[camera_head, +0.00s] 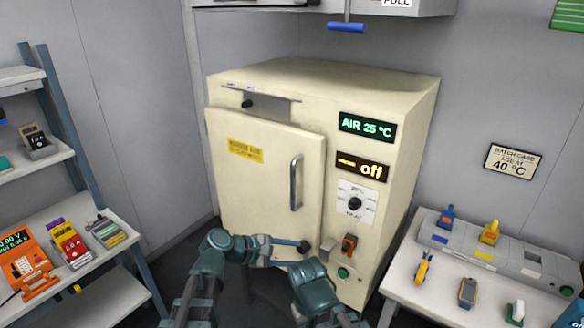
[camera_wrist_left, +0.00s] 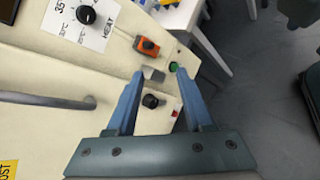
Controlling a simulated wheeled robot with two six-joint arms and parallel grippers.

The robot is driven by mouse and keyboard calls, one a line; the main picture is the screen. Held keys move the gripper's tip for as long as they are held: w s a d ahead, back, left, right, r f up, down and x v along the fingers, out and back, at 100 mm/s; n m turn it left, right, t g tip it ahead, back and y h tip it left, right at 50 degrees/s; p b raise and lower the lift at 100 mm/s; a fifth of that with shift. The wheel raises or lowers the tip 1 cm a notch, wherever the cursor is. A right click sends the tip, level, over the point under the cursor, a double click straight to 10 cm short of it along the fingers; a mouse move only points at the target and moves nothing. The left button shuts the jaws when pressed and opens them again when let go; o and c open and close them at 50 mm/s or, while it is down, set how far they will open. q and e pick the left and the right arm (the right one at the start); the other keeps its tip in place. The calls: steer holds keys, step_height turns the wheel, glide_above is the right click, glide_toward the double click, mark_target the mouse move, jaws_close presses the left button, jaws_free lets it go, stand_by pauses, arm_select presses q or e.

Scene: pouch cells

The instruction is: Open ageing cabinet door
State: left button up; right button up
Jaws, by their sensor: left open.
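The ageing cabinet (camera_head: 390,110) is a cream box with its door (camera_head: 250,185) across the left of its front. The door looks closed. A vertical metal handle (camera_head: 296,182) is on the door's right side; it also shows in the left wrist view (camera_wrist_left: 45,99). A black knob (camera_head: 305,247) is low at the door's right edge, beside a grey block (camera_head: 327,248). My left gripper (camera_head: 285,252) is open in front of the knob. In the left wrist view, the knob (camera_wrist_left: 150,101) shows between the two blue fingers (camera_wrist_left: 160,80), apart from both. My right gripper does not show clearly.
An orange switch (camera_head: 348,243) and a green button (camera_head: 343,272) are right of the door. The panel display (camera_head: 362,167) reads off. A shelf rack (camera_head: 70,225) stands left, and a white table (camera_head: 400,285) with several small tools stands right. A blue-handled pull (camera_head: 346,27) hangs above.

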arm_select(q)
steer(key=w+a+r+n+t+h+p, duration=0.2)
steer(key=w+a+r+n+t, duration=0.6)
steer(key=r+n, duration=0.55)
steer(key=w+d+m, duration=0.1)
steer(key=w+d, duration=0.8)
steer(key=w, duration=0.1)
steer(key=shift+w+g, duration=0.35)
steer(key=shift+g, duration=0.05)
steer(key=shift+a, duration=0.1)
steer(key=shift+c, duration=0.2)
jaws_close()
